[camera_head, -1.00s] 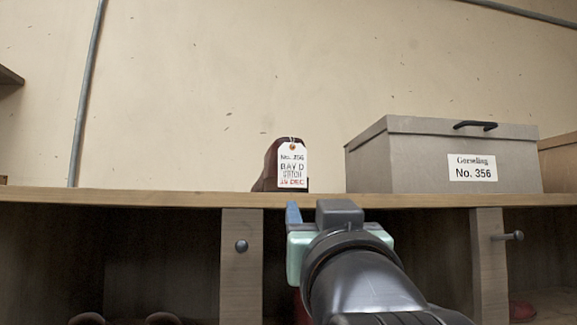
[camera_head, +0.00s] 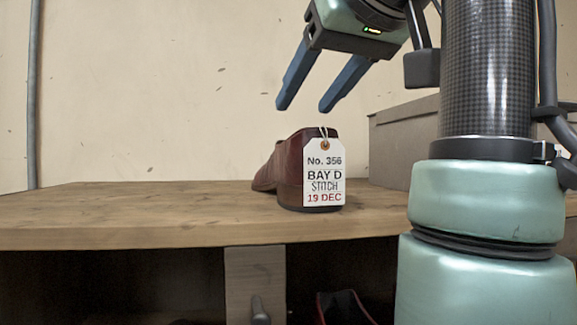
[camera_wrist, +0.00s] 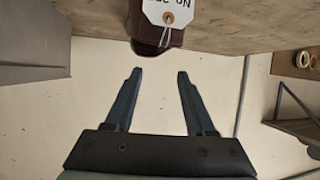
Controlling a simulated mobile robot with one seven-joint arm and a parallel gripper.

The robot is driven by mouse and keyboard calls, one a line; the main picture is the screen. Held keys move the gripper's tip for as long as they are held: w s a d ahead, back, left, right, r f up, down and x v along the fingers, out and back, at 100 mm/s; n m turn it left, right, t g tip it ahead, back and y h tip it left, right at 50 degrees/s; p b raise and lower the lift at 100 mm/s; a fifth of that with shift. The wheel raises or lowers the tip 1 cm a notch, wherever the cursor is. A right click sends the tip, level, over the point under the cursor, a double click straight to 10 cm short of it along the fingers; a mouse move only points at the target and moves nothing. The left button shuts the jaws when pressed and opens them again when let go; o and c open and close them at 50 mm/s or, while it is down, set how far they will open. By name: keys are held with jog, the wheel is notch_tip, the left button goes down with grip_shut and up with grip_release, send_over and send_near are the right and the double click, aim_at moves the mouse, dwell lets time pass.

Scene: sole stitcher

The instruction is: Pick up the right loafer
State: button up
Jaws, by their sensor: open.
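A dark red-brown loafer (camera_head: 290,172) stands upright on the wooden shelf top, its heel towards me. A white tag (camera_head: 323,172) reading "No. 356 BAY D STITCH 19 DEC" hangs from its heel. My gripper (camera_head: 304,107) is open and empty, above the loafer's heel and apart from it, with the blue fingers pointing down. In the wrist view the open fingers (camera_wrist: 154,72) are just short of the loafer's heel (camera_wrist: 150,48), with the tag (camera_wrist: 168,12) near the top edge. Only this one loafer shows on the top, and its toe is hidden.
A grey box (camera_head: 402,150) stands right of the loafer, partly hidden by my arm. The wooden top (camera_head: 120,215) is bare to the left. Another red shoe (camera_head: 343,307) shows in the compartment below. A grey pipe (camera_head: 33,90) runs up the wall.

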send_near(280, 141)
jog(key=x, duration=0.4)
jog(key=shift+a+f, duration=0.35)
jog(key=shift+f, duration=0.05)
jog(key=shift+w+f, duration=0.4)
jog(key=shift+f, duration=0.05)
jog(key=x, duration=0.3)
jog(key=shift+w+a+f, duration=0.1)
jog(key=shift+w+a, duration=0.1)
jog(key=shift+w, duration=0.1)
jog(key=shift+s+d, duration=0.1)
jog(key=shift+s, duration=0.05)
jog(key=shift+c, duration=0.2)
jog(key=shift+s, duration=0.15)
jog(key=shift+c, duration=1.1)
jog(key=c, duration=0.5)
grip_shut()
